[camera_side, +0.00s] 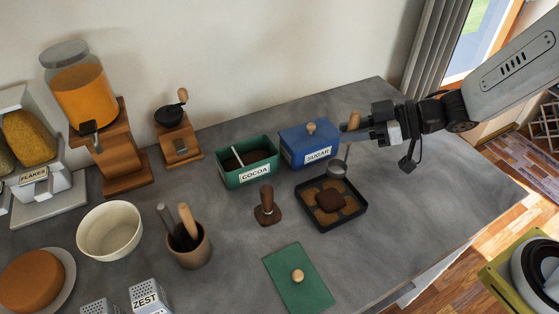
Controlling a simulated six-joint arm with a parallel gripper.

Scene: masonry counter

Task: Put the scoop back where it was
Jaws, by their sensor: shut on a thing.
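The scoop has a wooden handle (354,120) and a metal bowl (337,169). My gripper (351,132) is shut on its handle. The scoop hangs bowl-down, in front of the blue SUGAR box and above the back edge of a black square tray (362,215). I cannot tell what is in the bowl. The green COCOA box (263,174) is open, with dark powder inside and a pale bar across its opening. A green lid (290,290) with a wooden knob lies on the counter in front. The SUGAR box (305,150) has its lid on.
The black tray holds a dark brown heap on lighter brown. A wooden tamper (267,208) stands left of the tray. A cup with wooden tools (190,250), a cream bowl (110,232) and a grinder (178,140) stand farther left. The counter right of the tray is clear.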

